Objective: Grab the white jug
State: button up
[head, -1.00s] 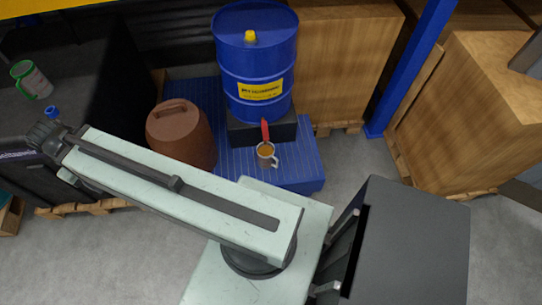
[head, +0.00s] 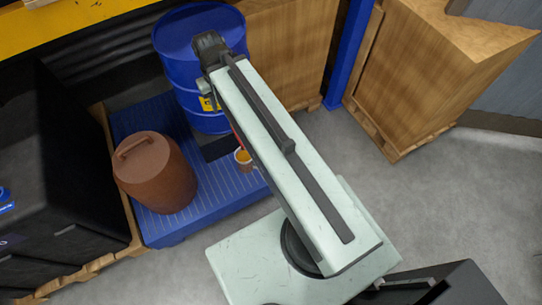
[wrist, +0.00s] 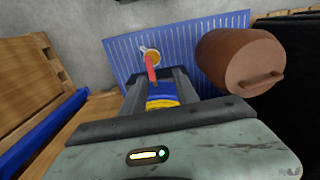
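A small white jug (wrist: 148,54) with orange-brown contents stands on the blue ribbed pallet (wrist: 120,55), by the red tap (wrist: 151,68) of the blue drum (head: 188,38). In the head view the jug (head: 243,160) shows at the left edge of my arm, which hides part of it. In the wrist view my gripper (wrist: 159,73) has two dark fingers apart with nothing held between them. The jug lies beyond the fingertips, near the top middle. In the head view the fingers cannot be made out at the dark arm end over the drum.
A brown lidded container (head: 155,175) stands on the pallet, left of the jug in the head view. Wooden crates (head: 420,75) stand behind and to the right, with a blue post (head: 350,50) between them. Open grey floor (head: 440,200) lies at right.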

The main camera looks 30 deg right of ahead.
aim_at(246, 165)
jog(key=z, duration=2.05)
jog(key=k, duration=2.25)
jog(key=u, duration=1.7)
jog(key=i, duration=1.05)
jog(key=u, duration=0.05)
